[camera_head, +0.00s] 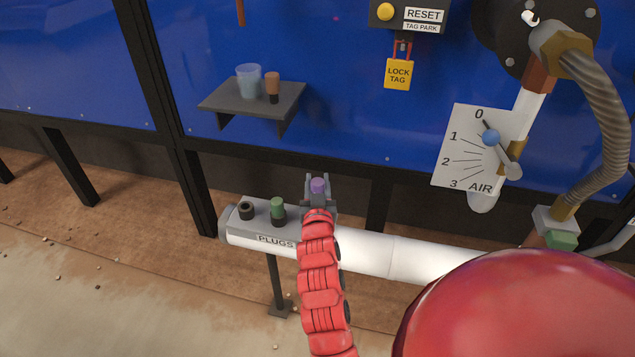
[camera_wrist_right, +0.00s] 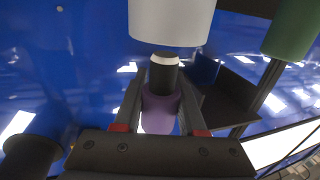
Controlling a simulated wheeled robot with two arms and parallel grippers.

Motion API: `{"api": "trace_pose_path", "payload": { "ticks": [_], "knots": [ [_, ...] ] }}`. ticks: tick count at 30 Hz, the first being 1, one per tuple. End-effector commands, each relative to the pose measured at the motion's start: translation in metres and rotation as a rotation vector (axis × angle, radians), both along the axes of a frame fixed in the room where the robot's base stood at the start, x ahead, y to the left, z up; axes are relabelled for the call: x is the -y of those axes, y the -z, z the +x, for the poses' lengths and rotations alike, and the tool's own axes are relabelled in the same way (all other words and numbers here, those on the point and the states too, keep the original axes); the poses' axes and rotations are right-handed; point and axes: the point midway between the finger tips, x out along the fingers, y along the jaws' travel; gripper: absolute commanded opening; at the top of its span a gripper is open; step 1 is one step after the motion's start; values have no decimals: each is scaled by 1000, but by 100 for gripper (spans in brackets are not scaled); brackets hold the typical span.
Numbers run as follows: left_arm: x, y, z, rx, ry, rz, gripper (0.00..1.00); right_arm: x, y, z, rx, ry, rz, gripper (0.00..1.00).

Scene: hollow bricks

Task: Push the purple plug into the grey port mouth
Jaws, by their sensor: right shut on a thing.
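The purple plug (camera_head: 318,185) is between the fingers of my right gripper (camera_head: 318,188), at the right end of the plug rack (camera_head: 262,222). In the right wrist view the purple plug (camera_wrist_right: 161,108) shows between the shut fingers (camera_wrist_right: 160,112), with its black neck and white ring pointing up the picture. A pale grey cylinder (camera_wrist_right: 172,20) lies just beyond the ring. I cannot tell whether they touch, or whether this cylinder is the port mouth. The grey port mouth is not clearly identifiable in the head view. My left gripper is not in view.
A green plug (camera_head: 278,210) and a black plug (camera_head: 246,211) stand on the rack left of my right gripper. Behind, a shelf (camera_head: 225,98) holds a cup and a small bottle. A dial (camera_head: 478,150) and a ribbed hose (camera_head: 607,110) are at right.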

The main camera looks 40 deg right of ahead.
Motion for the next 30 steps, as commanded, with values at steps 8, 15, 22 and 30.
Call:
{"api": "trace_pose_path", "payload": {
  "ticks": [8,15,22,30],
  "knots": [
    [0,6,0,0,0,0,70,0,7,0,-1,0,1,0],
    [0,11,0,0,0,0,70,0,13,0,-1,0,1,0],
    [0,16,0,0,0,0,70,0,19,0,-1,0,1,0],
    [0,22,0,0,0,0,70,0,26,0,-1,0,1,0]
  ]
}}
